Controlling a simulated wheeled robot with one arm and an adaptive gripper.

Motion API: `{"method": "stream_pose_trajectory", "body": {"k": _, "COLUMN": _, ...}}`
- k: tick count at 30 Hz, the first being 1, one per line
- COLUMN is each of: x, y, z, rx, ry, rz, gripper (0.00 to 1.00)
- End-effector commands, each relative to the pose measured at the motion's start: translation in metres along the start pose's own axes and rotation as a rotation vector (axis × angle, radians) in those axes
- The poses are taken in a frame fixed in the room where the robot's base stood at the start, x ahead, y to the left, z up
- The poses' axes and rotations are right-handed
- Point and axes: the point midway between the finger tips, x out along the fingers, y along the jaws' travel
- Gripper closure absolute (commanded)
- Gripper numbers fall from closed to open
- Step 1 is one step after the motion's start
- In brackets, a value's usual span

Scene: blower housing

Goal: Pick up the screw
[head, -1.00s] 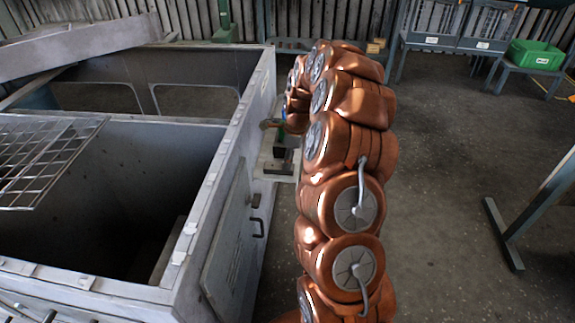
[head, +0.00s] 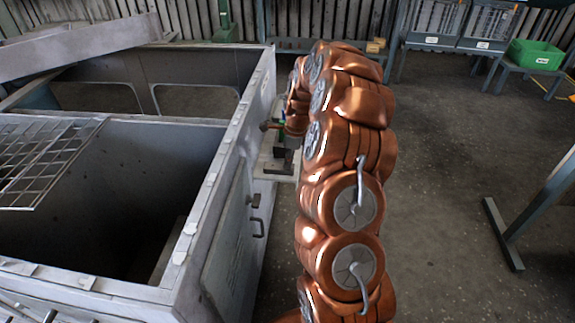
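No screw can be made out in the head view. My gripper (head: 284,128) is at the far end of my copper-coloured arm, low over a small light shelf (head: 268,171) on the side of the grey housing (head: 230,150). The gripper is small and partly hidden by the arm, so its fingers and anything between them cannot be told. Small dark and coloured items (head: 280,155) sit on the shelf close to the gripper.
The open housing fills the left, with a wire mesh grille (head: 45,160) over part of it. A green bin (head: 536,55) stands on a bench at the back right. A blue-grey metal stand (head: 530,210) is at the right. The floor between is clear.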

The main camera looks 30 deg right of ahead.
Motion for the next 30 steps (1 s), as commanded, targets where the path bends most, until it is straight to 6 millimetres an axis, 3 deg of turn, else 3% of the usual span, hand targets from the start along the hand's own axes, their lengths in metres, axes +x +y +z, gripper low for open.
{"method": "stream_pose_trajectory", "body": {"k": 3, "x": 0.0, "y": 0.0, "z": 0.0, "rx": 0.0, "ry": 0.0, "rz": 0.001, "gripper": 1.0}}
{"method": "stream_pose_trajectory", "body": {"k": 14, "x": -0.003, "y": 0.0, "z": 0.001, "rx": -0.001, "ry": 0.0, "rz": -0.001, "gripper": 1.0}}
{"method": "stream_pose_trajectory", "body": {"k": 25, "x": -0.039, "y": -0.001, "z": 0.006, "rx": -0.001, "ry": 0.001, "rz": -0.001, "gripper": 1.0}}
{"method": "stream_pose_trajectory", "body": {"k": 30, "x": -0.042, "y": 0.01, "z": 0.001, "rx": 0.0, "ry": 0.0, "rz": 0.001, "gripper": 1.0}}
